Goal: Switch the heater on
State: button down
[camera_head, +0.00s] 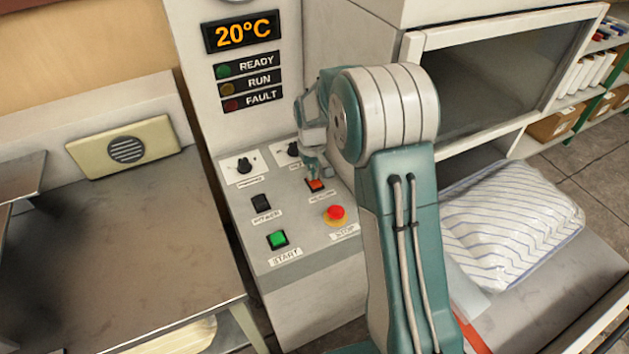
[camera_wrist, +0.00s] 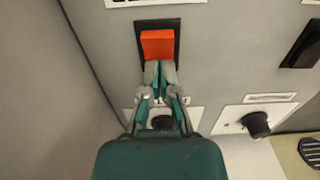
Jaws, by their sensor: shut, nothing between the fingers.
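The heater switch (camera_head: 315,184) is an orange-red rocker in a black frame on the sloping control panel (camera_head: 262,215). Its label is partly legible in the head view. In the wrist view the heater switch (camera_wrist: 157,43) shows upper centre. My gripper (camera_head: 312,172) is shut and empty, with its fingertips at the switch's edge. The fingertips also show in the wrist view (camera_wrist: 160,67), overlapping the lower edge of the orange rocker. I cannot tell whether they touch or press it. The display (camera_head: 242,32) reads 20°C.
Around the switch are a red stop button (camera_head: 335,213), a green start switch (camera_head: 277,240), a black power switch (camera_head: 261,203) and a dial (camera_head: 243,166). A striped pillow (camera_head: 510,222) lies on the right. A metal table (camera_head: 120,250) stands at left.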

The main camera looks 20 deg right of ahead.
jog(key=shift+r, duration=3.55)
jog(key=shift+s+r, duration=0.15)
jog(key=shift+r, duration=0.15)
jog(key=s+r+m+t, duration=0.1)
jog(key=s+r+t, duration=0.1)
jog(key=s+r, duration=0.7)
jog(key=s+r+m+t, duration=0.15)
jog(key=s+r, duration=0.45)
jog(key=s, duration=0.7)
jog(key=s+f+t, duration=0.1)
jog(key=s+t, duration=0.1)
jog(key=s, duration=0.6)
jog(key=shift+f, duration=0.15)
